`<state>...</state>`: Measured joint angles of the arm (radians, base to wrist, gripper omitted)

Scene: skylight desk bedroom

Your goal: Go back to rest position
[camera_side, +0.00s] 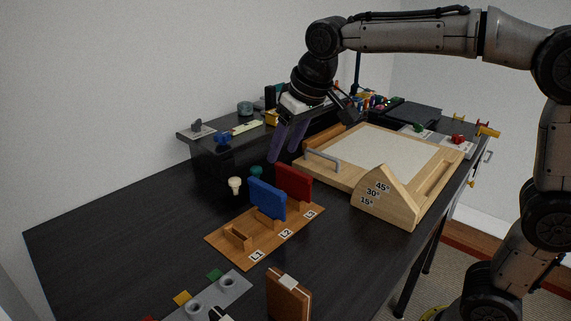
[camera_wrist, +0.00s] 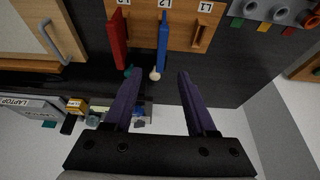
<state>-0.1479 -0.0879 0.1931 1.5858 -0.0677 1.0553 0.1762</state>
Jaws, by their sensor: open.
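My gripper (camera_side: 290,141) hangs above the back of the dark desk, fingers pointing down. Its two purple fingers are apart with nothing between them, as the wrist view also shows (camera_wrist: 156,82). Below and in front of it is a wooden rack (camera_side: 247,250) with slots labelled L1, L2 and L3. A blue panel (camera_side: 267,198) stands upright at L2 and a red panel (camera_side: 294,183) at L3. The slot by L1 looks empty. A cream knob (camera_side: 235,185) and a teal knob (camera_side: 256,172) stand behind the panels, apart from my gripper.
A wooden drawing board (camera_side: 385,150) with a grey handle and an angle block (camera_side: 388,200) stands right of the rack. A raised black shelf (camera_side: 215,152) with small items runs along the wall. A grey holed tray (camera_side: 210,300) lies at the front. The desk's left part is clear.

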